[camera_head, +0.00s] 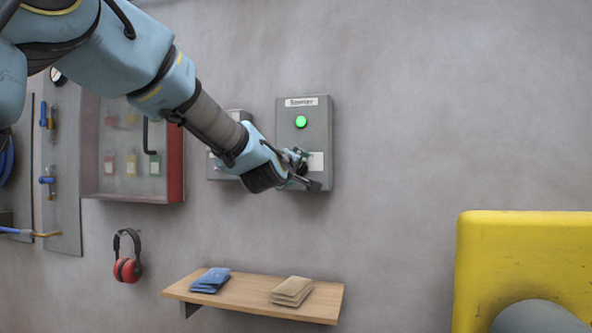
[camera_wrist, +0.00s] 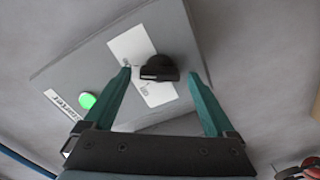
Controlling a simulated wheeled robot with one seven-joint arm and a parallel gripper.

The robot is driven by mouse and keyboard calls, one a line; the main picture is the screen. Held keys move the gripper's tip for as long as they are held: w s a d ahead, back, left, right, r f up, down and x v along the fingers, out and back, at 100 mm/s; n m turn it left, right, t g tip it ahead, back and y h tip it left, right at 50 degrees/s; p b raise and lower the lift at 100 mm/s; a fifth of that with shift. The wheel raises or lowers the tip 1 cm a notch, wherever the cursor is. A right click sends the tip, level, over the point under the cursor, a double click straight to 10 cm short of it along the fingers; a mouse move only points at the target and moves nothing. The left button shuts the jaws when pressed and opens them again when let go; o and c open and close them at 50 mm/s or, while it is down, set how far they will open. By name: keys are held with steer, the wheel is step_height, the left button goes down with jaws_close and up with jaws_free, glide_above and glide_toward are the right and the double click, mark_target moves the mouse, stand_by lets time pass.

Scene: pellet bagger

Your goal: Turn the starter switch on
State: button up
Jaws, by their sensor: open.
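The grey starter box (camera_head: 318,112) is on the wall, with a "Starter" label and a bright green lamp (camera_head: 300,122). In the wrist view the black switch knob (camera_wrist: 159,68) sits on a white plate (camera_wrist: 129,43) on the box (camera_wrist: 95,62). The plate's small lettering is hard to read, so I cannot tell the knob's setting. My gripper (camera_head: 304,170) is at the lower part of the box and hides the knob in the head view. Its open fingers (camera_wrist: 160,76) lie on either side of the knob in the wrist view, with visible gaps; I see no contact.
Another grey box (camera_head: 216,165) is partly behind my arm. A red-edged cabinet (camera_head: 174,165) is at left. Red earmuffs (camera_head: 127,269) hang below it. A wooden shelf (camera_head: 235,293) holds blue and tan packets. A yellow machine (camera_head: 520,250) stands at right. The wall right of the box is clear.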

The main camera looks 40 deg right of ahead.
steer(key=b+v, duration=0.3)
steer(key=v, duration=0.7)
steer(key=shift+s+a, duration=0.15)
steer(key=shift+a, duration=0.2)
